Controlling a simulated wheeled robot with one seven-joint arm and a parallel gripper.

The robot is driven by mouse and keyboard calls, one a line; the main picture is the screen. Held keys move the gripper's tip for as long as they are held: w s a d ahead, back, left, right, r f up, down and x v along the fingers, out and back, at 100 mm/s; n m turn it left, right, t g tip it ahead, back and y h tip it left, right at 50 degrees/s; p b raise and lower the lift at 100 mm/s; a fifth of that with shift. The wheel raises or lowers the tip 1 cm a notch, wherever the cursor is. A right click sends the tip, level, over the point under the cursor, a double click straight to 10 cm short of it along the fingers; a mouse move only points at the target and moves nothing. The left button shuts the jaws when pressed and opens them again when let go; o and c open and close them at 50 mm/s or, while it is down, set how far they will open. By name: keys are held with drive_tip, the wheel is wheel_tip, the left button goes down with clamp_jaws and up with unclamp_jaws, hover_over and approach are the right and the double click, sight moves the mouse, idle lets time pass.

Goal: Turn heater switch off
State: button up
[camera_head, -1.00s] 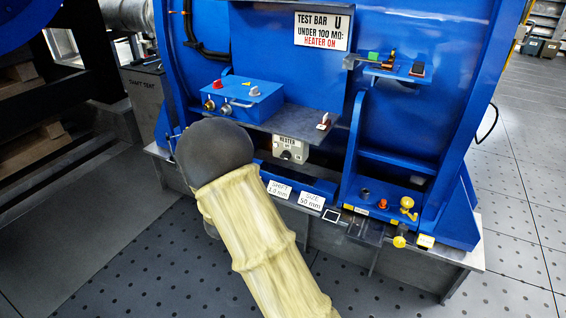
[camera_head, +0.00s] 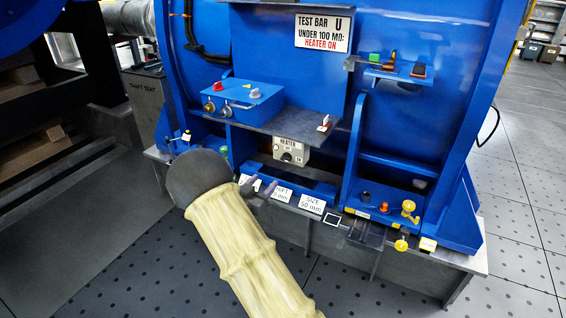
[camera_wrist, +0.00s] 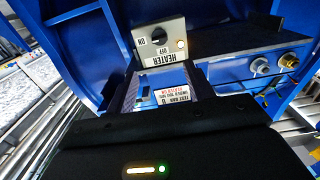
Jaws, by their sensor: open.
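The heater switch box (camera_head: 291,150) is a pale panel with a black knob (camera_head: 287,157), mounted under the dark shelf of the blue machine. In the wrist view the heater panel (camera_wrist: 150,58) appears upside down, with its black knob (camera_wrist: 159,36), ON and OFF marks and a glowing lamp (camera_wrist: 180,44). I cannot tell clearly which mark the knob points to.
A blue control box (camera_head: 243,101) with knobs and a handle sits on the shelf above. A sign (camera_head: 323,32) reads heater on under 100 MΩ. SHIFT and SIZE cards (camera_head: 312,204) stand on the lower ledge. Coloured fittings (camera_head: 408,209) are at right. Floor in front is open.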

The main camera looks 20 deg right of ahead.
sight(284, 159)
drive_tip(key=b+x, duration=0.2)
drive_tip(key=x, duration=1.2)
drive_tip(key=shift+w, duration=0.1)
drive_tip(key=c, duration=1)
